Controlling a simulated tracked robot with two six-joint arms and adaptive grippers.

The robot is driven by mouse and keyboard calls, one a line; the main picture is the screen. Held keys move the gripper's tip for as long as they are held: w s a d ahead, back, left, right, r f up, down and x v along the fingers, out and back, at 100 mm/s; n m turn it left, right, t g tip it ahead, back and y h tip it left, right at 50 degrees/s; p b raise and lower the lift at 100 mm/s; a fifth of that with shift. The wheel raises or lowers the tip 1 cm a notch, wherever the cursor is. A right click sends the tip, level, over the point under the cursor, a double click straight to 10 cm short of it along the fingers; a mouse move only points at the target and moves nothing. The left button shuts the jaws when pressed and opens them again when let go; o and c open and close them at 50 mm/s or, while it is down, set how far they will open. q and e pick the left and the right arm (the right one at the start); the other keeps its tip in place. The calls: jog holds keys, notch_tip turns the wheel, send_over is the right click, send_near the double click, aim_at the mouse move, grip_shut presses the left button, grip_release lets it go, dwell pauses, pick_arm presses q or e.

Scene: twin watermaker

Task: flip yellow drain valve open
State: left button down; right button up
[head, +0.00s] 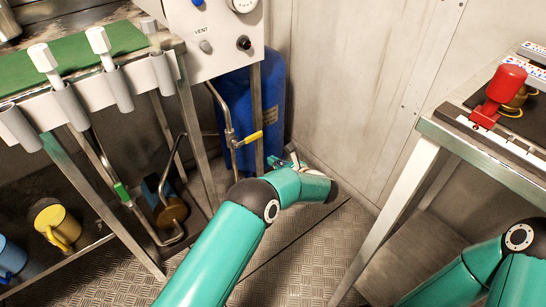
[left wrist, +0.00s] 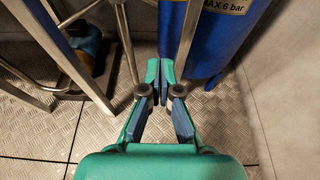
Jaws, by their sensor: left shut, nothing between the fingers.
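The yellow drain valve (head: 253,137) is a small lever on a thin metal pipe in front of the blue tank (head: 272,100). Its handle points to the right, rising slightly. My left gripper (head: 281,160) is low and to the right of the lever in the head view, apart from it. In the left wrist view the left gripper (left wrist: 161,76) has its fingertips together and empty, near the foot of the blue tank (left wrist: 207,45). The lever cannot be made out in the left wrist view. My right arm shows at lower right in the head view, its gripper out of frame.
A metal frame leg (head: 257,110) stands beside the valve pipe. A vent panel (head: 215,30) is above. At left is a bench with a green mat (head: 75,58); a yellow mug (head: 57,224) is below.

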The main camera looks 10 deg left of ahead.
aim_at(249, 140)
pick_arm(q)
jog(key=f+b+x, duration=0.1)
jog(key=b+x, duration=0.2)
jog(key=x, duration=0.5)
jog(key=shift+w+a+r, duration=0.15)
jog(key=shift+a+r, duration=0.05)
jog(key=shift+r, duration=0.95)
jog(key=shift+w+a+r, duration=0.1)
jog(key=shift+a+r, duration=0.05)
jog(key=shift+r, duration=1.05)
jog(key=shift+w+d+b, duration=0.1)
jog(key=shift+d+b, duration=0.05)
jog(key=shift+b, duration=0.2)
jog(key=shift+r, duration=0.15)
